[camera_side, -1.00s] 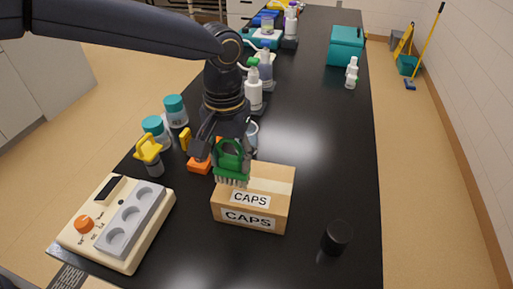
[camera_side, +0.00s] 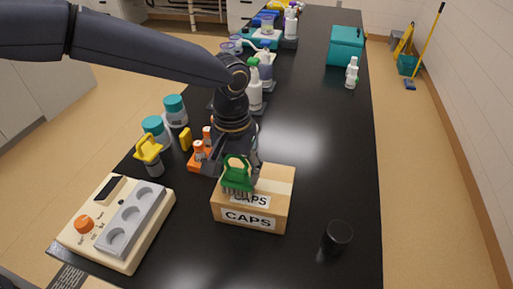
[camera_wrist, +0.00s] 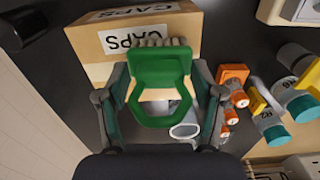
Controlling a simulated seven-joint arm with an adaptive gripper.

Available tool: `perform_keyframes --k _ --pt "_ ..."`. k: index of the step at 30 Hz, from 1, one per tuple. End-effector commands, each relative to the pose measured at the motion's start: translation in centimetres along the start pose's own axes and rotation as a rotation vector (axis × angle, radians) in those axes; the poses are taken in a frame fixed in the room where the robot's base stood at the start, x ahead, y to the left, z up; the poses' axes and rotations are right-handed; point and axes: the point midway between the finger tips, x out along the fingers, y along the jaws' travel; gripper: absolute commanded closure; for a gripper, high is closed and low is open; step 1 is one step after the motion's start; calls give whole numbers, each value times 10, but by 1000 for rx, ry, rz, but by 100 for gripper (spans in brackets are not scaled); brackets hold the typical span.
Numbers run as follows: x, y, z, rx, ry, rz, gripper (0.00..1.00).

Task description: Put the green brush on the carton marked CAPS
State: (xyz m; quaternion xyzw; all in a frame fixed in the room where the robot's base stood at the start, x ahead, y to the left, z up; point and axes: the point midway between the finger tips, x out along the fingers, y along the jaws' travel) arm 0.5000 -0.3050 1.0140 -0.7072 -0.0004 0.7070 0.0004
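The green brush (camera_side: 238,173) is in my gripper (camera_side: 240,163), bristles pointing down, over the left part of the carton marked CAPS (camera_side: 277,202). The bristles overlap the carton's upper CAPS label; I cannot tell whether they touch the top. In the wrist view the fingers of my gripper (camera_wrist: 161,95) stand on both sides of the brush's looped green handle (camera_wrist: 150,64). The carton (camera_wrist: 88,44) lies behind the brush there, with the bristles in front of its label. The carton is closed and its top looks otherwise bare.
An orange rack (camera_side: 198,160) with small bottles stands close left of my gripper. A beige device (camera_side: 90,243) is at front left, a black cup (camera_side: 337,237) at right. Teal-capped jars (camera_side: 175,110) and a white pump bottle (camera_side: 254,95) stand farther back. The bench's right side is mostly clear.

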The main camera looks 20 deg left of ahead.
Motion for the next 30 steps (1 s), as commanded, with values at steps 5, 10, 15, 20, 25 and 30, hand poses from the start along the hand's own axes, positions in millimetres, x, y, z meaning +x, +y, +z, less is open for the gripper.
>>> perform_keyframes --k 5,10,15,20,25,30 --pt "0 0 0 0 0 0 22" --pt "-1 0 0 0 1 0 22" --pt "-14 1 -1 0 3 3 22" --pt "-48 1 -1 -1 5 4 22" --pt "-86 1 -1 0 4 3 22" --pt "-113 0 0 0 2 2 22"
